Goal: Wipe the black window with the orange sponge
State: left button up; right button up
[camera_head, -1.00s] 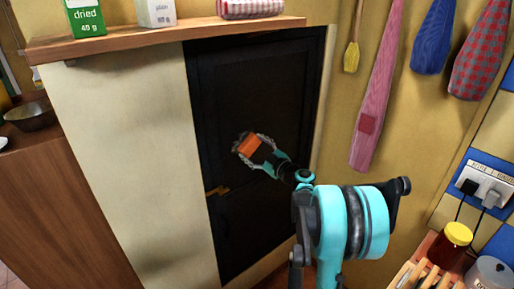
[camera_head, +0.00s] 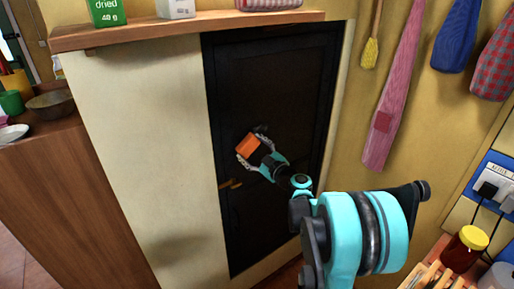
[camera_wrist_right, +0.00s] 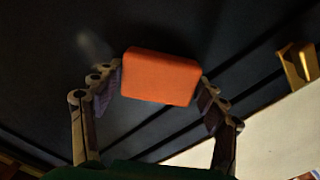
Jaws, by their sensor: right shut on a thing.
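The black window (camera_head: 275,75) is a dark panelled surface set in the cream wall, with a brass handle (camera_head: 230,184) on its left side. My right gripper (camera_head: 254,148) is in front of the panel, left of its middle and above the handle. It is shut on the orange sponge (camera_head: 247,145). In the right wrist view the sponge (camera_wrist_right: 161,76) sits between the two fingers, with the dark panel (camera_wrist_right: 230,30) behind it. I cannot tell whether the sponge touches the panel. My left gripper is not in view.
A wooden shelf (camera_head: 190,31) with a green box (camera_head: 107,12) juts out above the panel. Cloths (camera_head: 392,95) and a yellow brush (camera_head: 370,52) hang at right. A yellow-lidded jar (camera_head: 465,249) stands at lower right, and a bowl (camera_head: 58,103) at left.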

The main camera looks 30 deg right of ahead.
aim_at(256, 140)
jog(key=shift+a+r+p, duration=0.2)
jog(key=shift+r+p, duration=0.95)
jog(key=shift+r, duration=0.25)
jog(key=shift+w+d+f, duration=0.1)
jog(key=shift+d, duration=1.3)
jog(key=shift+w+d+b, duration=0.15)
jog(key=shift+d+b, duration=0.1)
jog(key=shift+d, duration=1.75)
jog(key=shift+w+d+b, duration=0.1)
jog(key=shift+d+b, duration=0.1)
jog(key=shift+d, duration=1.8)
jog(key=shift+s+a, duration=0.15)
jog(key=shift+a, duration=2.55)
jog(key=shift+s+a, duration=0.15)
jog(key=shift+a, duration=2.5)
jog(key=shift+s, duration=0.6)
jog(key=shift+s+d, duration=0.15)
jog(key=shift+s, duration=1.05)
jog(key=shift+s+d, duration=0.1)
jog(key=shift+s, duration=1.05)
